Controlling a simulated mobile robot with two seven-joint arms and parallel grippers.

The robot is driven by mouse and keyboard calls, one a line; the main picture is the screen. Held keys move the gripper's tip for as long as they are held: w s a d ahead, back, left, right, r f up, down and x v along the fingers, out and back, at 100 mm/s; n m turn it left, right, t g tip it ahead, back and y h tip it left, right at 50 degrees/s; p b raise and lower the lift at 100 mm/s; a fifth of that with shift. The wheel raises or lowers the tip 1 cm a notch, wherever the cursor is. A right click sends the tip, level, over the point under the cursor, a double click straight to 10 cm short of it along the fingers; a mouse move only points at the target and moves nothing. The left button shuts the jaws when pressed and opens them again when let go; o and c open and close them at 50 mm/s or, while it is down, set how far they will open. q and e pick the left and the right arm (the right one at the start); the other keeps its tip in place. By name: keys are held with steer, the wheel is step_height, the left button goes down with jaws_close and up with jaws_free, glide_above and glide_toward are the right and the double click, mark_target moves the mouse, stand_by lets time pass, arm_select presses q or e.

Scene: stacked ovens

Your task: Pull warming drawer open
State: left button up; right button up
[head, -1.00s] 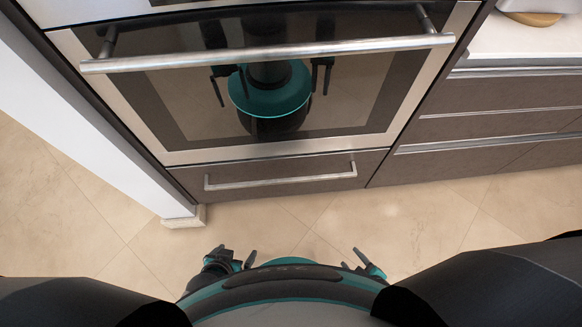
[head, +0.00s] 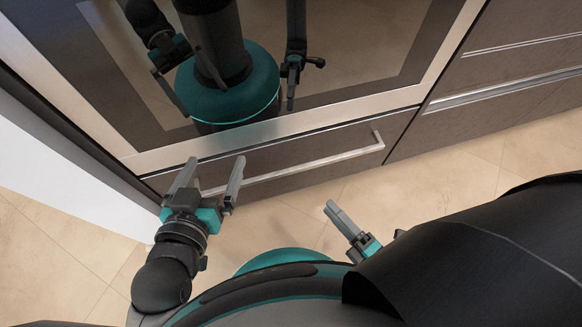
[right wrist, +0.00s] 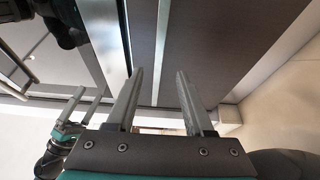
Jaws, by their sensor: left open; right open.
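The warming drawer (head: 300,170) is the dark front below the oven, and it looks closed. Its long silver handle (head: 310,165) runs across it. My left gripper (head: 213,165) is open near the left end of the handle, with one finger overlapping the handle in the head view. I cannot tell whether they touch. My right gripper (head: 364,220) is open and lower, in front of the drawer's right part, partly hidden by my arm. In the right wrist view its empty fingers (right wrist: 160,75) point toward the drawer, and a pale bar resembling the handle (right wrist: 162,50) shows between them.
The oven's glass door (head: 340,45) above mirrors my body and arms. Dark drawers (head: 500,75) stand to the right, and a white wall end (head: 60,185) stands at the left. The tiled floor (head: 450,165) before the drawer is clear.

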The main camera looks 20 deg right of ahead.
mark_target(296, 172)
steer(key=b+x, duration=0.1)
steer(key=x, duration=1.2)
steer(key=shift+w+b, duration=0.15)
steer(key=shift+b, duration=0.2)
arm_select(q)
steer(key=shift+s+d+r+n+t+h, duration=0.2)
steer(key=shift+s+d+r+t+h, duration=0.25)
steer(key=shift+t, duration=0.45)
steer(key=shift+s+d+r+n+t+h, duration=0.15)
steer(key=shift+d+r+n+t+h, duration=0.1)
steer(key=shift+d+r+t, duration=0.55)
arm_select(e)
steer(key=shift+x, duration=0.8)
arm_select(q)
steer(key=shift+a+f, duration=0.1)
steer(key=shift+a, duration=0.15)
arm_select(e)
steer(key=shift+c, duration=0.3)
jaws_close()
